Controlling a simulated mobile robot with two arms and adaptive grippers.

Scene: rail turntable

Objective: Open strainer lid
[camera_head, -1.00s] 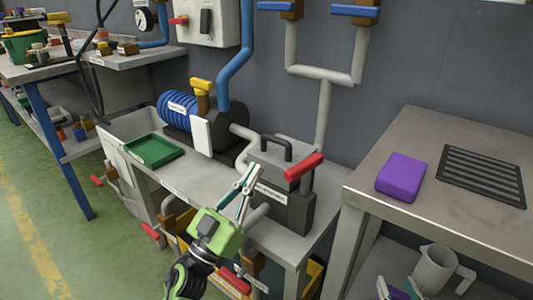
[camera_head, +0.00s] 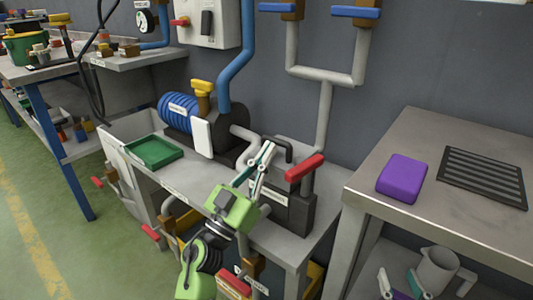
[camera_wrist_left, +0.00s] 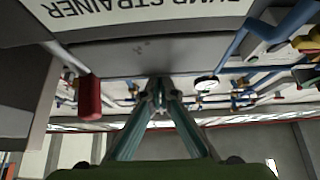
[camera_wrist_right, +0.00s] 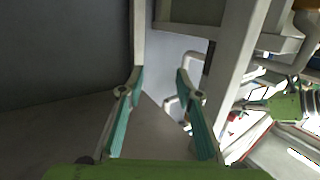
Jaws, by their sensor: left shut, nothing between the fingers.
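The strainer (camera_head: 298,215) is a dark grey box on the pump bench, with a black bar handle (camera_head: 288,146) on top. Its lid looks closed. A red lever (camera_head: 304,168) sticks out at its right; a red handle (camera_wrist_left: 88,97) also shows in the left wrist view. The strainer's label (camera_wrist_left: 145,10) appears upside down there. My left gripper (camera_head: 268,149) is shut and empty, its tips in front of the handle; I cannot tell if they touch it. It hides part of the strainer's front. My right gripper (camera_wrist_right: 157,82) is open and empty, low by the right table.
A green tray (camera_head: 153,151) and a blue pump motor (camera_head: 177,109) are left of the strainer. Pipes (camera_head: 325,115) rise behind it. The right table (camera_head: 420,215) holds a purple block (camera_head: 401,177) and a black grate (camera_head: 482,175). A grey jug (camera_head: 436,268) stands below.

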